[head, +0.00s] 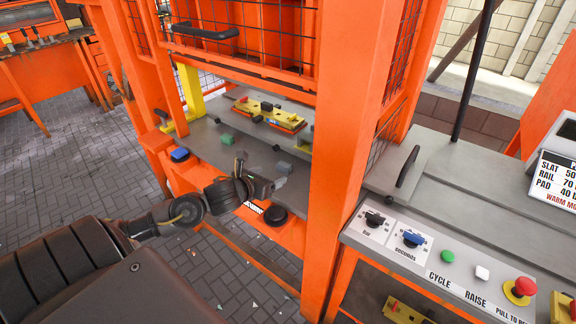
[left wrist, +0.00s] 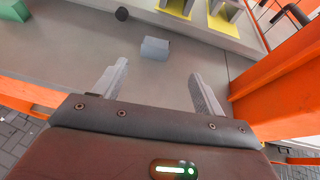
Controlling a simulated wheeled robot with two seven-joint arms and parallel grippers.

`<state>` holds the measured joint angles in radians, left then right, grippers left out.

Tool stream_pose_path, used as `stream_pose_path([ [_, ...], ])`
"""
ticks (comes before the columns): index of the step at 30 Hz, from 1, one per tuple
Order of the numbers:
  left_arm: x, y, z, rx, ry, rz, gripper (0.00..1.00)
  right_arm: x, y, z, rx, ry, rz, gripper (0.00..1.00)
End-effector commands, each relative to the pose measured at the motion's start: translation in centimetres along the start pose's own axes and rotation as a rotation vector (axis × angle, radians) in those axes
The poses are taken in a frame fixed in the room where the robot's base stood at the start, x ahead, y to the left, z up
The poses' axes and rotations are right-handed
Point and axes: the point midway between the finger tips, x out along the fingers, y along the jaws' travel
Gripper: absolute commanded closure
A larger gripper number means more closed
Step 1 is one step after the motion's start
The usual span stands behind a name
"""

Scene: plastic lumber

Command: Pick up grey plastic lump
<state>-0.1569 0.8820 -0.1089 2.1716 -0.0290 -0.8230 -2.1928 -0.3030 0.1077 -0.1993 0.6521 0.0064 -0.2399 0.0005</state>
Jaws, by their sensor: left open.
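The grey plastic lump (head: 284,168) is a small blocky piece on the grey press table (head: 205,142), inside the orange frame. In the left wrist view the lump (left wrist: 155,48) lies just beyond the fingertips, roughly midway between them. My left gripper (head: 262,173) is open and empty, low over the table's front part. Both its fingers (left wrist: 158,74) show spread apart in the left wrist view, with bare table between them. The lump appears apart from both fingers. My right gripper is not in view.
A green lump (head: 227,139) and a small dark lump (head: 276,148) lie nearby. A yellow and red mould (head: 268,113) stands behind. An orange post (head: 345,150) rises close on the right. A control panel (head: 440,255) is beyond it.

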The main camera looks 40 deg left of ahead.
Motion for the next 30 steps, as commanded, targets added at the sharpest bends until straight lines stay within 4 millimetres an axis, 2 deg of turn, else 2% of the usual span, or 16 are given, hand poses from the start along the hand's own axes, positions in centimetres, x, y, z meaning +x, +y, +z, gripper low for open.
stream_pose_path([
  [1, -0.1, -0.1, 0.1, 0.009, -0.002, -0.001, 0.29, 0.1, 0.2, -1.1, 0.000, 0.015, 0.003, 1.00],
  [3, -0.3, 0.1, 0.1, 0.012, -0.003, 0.002, 0.29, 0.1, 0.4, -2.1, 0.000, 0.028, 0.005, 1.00],
  [5, -0.2, 0.4, 0.1, 0.009, -0.004, 0.007, 0.29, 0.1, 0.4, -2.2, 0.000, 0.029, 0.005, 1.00],
  [8, 0.7, 0.9, 0.1, 0.002, -0.005, 0.015, 0.29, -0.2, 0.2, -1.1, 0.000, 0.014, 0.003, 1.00],
  [12, 2.9, 1.1, 0.0, 0.000, -0.005, 0.018, 0.29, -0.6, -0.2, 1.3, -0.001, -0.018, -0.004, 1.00],
  [16, 4.4, 1.1, 0.0, 0.000, -0.004, 0.017, 0.29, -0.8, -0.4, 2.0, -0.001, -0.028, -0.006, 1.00],
  [23, 5.1, 1.0, -0.1, 0.003, -0.003, 0.014, 0.29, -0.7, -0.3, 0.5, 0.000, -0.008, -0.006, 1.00],
  [27, 6.7, 1.3, 0.1, -0.001, -0.003, 0.014, 0.29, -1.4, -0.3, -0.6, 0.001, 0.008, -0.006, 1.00],
  [30, 8.2, 1.6, 0.1, -0.001, -0.003, 0.014, 0.29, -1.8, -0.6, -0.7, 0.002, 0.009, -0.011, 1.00],
])
